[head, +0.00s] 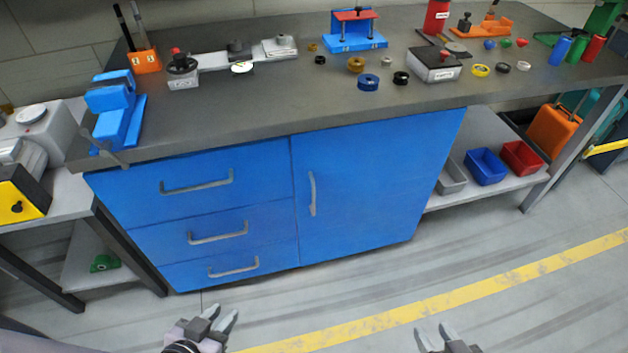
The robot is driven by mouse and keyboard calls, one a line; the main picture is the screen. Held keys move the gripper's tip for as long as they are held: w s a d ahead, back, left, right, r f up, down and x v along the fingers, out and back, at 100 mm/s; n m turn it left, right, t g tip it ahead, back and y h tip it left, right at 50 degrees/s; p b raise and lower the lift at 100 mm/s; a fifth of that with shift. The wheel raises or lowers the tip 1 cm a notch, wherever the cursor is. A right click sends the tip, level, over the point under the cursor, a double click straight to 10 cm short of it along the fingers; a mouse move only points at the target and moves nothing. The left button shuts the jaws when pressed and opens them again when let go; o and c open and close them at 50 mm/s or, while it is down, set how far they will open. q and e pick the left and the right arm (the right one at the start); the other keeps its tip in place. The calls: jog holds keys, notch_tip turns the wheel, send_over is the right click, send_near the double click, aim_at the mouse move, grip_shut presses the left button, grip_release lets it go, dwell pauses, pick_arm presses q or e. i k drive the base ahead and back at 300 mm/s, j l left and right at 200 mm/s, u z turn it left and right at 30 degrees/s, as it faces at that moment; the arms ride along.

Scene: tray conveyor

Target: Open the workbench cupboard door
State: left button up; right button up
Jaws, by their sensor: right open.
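The blue workbench cupboard door (375,190) is shut, flush with the cabinet front, to the right of the drawers. Its grey vertical handle (312,193) is near the door's left edge. My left gripper (225,318) is low in the head view, in front of and below the drawers, with its fingers apart and nothing between them. My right gripper (434,333) is at the bottom edge, in front of and below the door. Its fingers are apart and empty. Both grippers are clear of the handle.
Three blue drawers (200,185) with grey handles lie left of the door. The workbench top (290,105) holds a blue vise (117,112), gauges and several rings. An open shelf with blue (485,167) and red bins (521,158) is at the right. The floor before the cabinet is clear.

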aim_at(366, 186)
jog(key=i+l+u, duration=0.15)
jog(key=l, duration=0.15)
jog(key=i+l+u, duration=0.15)
jog(key=l, duration=0.15)
jog(key=i+l+u, duration=0.15)
jog(key=l, duration=0.2)
jog(key=i+l+u, duration=0.15)
jog(key=l, duration=0.2)
jog(key=l+u, duration=0.15)
jog(key=l, duration=0.2)
